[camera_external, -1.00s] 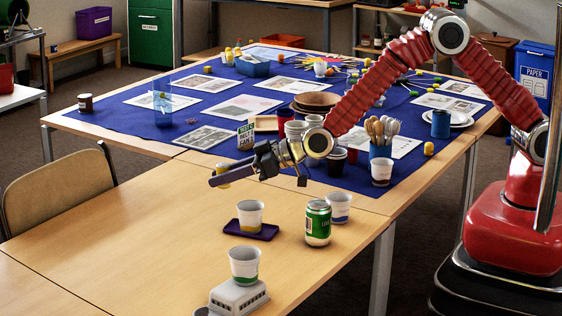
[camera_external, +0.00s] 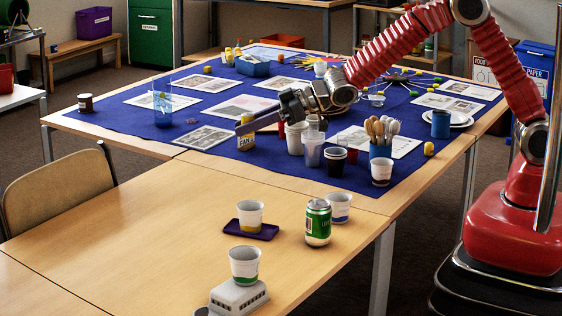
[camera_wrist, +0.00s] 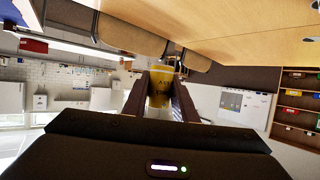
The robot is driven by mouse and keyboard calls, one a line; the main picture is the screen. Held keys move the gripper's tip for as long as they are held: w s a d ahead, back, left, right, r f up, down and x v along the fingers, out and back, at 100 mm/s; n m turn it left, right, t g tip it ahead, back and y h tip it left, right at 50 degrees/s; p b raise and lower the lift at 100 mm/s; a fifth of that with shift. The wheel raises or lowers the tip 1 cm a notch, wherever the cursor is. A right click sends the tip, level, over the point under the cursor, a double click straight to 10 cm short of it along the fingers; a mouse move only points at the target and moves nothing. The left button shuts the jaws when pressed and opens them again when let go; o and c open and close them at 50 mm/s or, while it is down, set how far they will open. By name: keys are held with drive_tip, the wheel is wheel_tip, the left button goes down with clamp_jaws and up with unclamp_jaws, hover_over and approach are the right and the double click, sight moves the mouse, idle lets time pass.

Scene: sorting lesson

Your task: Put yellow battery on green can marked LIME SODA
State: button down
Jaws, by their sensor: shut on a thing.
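The green can (camera_external: 318,223) stands upright on the bare wooden table near its right edge, with nothing on top. My gripper (camera_external: 247,124) is above the table, up and left of the can in the outside view. It is shut on the yellow battery (camera_wrist: 161,87), which sits between the two fingers in the wrist view. In the outside view only a small yellow part of the battery (camera_external: 246,118) shows at the fingers. The green can is not visible in the wrist view.
A white cup (camera_external: 340,207) stands close behind the can. Another cup stands on a purple tray (camera_external: 266,233), and one on a white block (camera_external: 240,297). Cups and a utensil holder (camera_external: 381,152) crowd the blue cloth (camera_external: 120,128). The left of the wooden table is clear.

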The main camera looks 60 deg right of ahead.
drive_tip(key=s+d+r+n+g+y, duration=0.1)
drive_tip(key=s+d, duration=0.1)
drive_tip(key=s, duration=0.1)
drive_tip(key=n+g+y, duration=0.4)
drive_tip(key=n+g, duration=0.2)
hover_over(319, 203)
wheel_tip(319, 203, down, 5)
drive_tip(key=shift+r, duration=0.15)
drive_tip(key=shift+f, duration=2.95)
drive_tip(key=shift+f, duration=2.1)
drive_tip(key=shift+f, duration=0.1)
